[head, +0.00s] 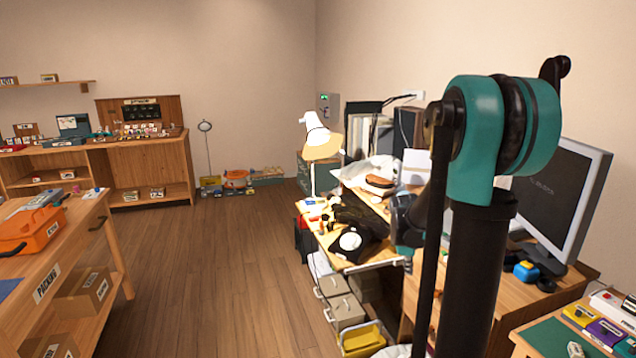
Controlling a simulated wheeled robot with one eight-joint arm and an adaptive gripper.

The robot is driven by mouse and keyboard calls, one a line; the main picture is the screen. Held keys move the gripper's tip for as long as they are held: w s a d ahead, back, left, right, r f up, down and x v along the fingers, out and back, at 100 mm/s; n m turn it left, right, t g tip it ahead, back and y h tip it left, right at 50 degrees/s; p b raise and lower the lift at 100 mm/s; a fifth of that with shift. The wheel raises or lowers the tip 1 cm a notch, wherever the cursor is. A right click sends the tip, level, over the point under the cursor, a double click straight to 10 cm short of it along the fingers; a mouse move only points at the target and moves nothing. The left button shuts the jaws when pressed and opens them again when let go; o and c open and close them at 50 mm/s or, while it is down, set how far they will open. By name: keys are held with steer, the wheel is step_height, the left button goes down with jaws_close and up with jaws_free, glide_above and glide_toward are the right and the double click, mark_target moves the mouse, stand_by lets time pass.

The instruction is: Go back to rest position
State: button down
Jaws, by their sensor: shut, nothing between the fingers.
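My gripper (407,266) shows small beside the desk's near edge, to the right of the black dial phone. It points down, is shut and holds nothing; my own upright arm partly hides the links leading to it. The black dial phone (360,243) with its white dial sits on the wooden desk under a lit lamp (322,145). My gripper looks apart from the phone, though the depth between them is hard to judge.
A monitor (562,205) stands on the desk at the right. Grey drawers (344,308) and a yellow bin (362,338) stand below the phone. A packing bench (80,235) with an orange toolbox (30,230) is at left. The wooden floor (225,275) between is clear.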

steer(key=s+a+f+m+y, duration=0.1)
steer(key=s+a+m, duration=0.2)
steer(key=s, duration=0.4)
steer(key=s+a+f+m+t, duration=0.1)
steer(key=s+a+m, duration=0.2)
steer(key=s+m, duration=0.3)
steer(key=s+a+f+m+y, duration=0.1)
steer(key=s+a+m, duration=0.3)
steer(key=s, duration=0.5)
steer(key=shift+s+m+t+y, duration=0.2)
steer(key=shift+m+t+y, duration=0.1)
steer(key=shift+f, duration=0.1)
